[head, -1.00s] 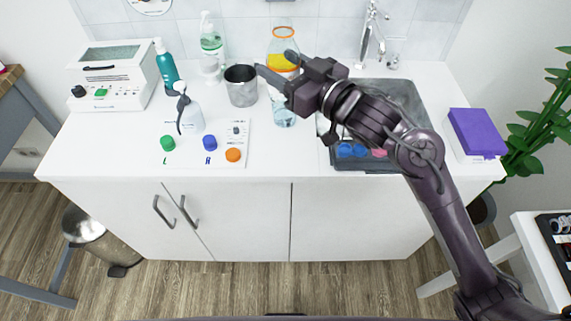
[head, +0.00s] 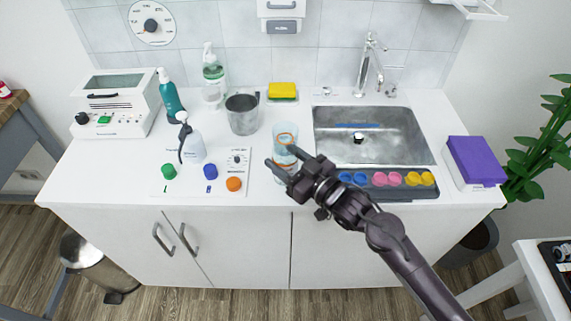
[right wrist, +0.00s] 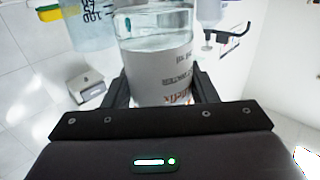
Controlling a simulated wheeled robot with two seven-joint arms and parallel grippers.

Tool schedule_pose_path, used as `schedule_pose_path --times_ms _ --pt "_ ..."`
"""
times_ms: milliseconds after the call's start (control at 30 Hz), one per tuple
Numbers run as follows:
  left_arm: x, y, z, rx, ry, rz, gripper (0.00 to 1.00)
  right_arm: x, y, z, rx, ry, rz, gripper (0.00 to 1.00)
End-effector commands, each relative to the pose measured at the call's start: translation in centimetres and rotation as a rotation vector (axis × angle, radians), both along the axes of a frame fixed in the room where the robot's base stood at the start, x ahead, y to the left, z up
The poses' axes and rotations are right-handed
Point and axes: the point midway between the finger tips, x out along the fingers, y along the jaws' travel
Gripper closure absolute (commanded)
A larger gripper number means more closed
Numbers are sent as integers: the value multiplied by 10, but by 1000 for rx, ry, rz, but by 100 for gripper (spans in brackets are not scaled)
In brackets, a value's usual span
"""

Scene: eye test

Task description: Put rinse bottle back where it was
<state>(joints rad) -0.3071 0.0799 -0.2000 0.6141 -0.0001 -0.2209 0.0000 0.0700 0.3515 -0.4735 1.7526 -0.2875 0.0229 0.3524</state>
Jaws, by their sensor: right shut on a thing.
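My left gripper is not in view.
A white spout bottle (head: 193,149) and coloured knobs are on the mat (head: 222,186) at left. The sink (head: 335,145) and a dark tray (head: 385,194) are at right.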

Motion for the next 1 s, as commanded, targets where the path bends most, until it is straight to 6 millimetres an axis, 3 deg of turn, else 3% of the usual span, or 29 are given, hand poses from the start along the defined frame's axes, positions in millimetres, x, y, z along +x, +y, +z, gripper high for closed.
schedule_pose_path --times_ms 167,567,600,733,767,1000 --pt "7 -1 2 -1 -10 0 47 0 0 -22 1 1 0 74" --pt "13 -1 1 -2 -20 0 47 0 0 -27 0 0 0 74" --pt "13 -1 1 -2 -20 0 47 0 0 -28 0 0 0 46" --pt "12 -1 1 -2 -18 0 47 0 0 -27 0 0 0 30" --pt "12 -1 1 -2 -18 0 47 0 0 -27 0 0 0 26" --pt "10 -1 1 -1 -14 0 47 0 0 -27 0 0 0 26"
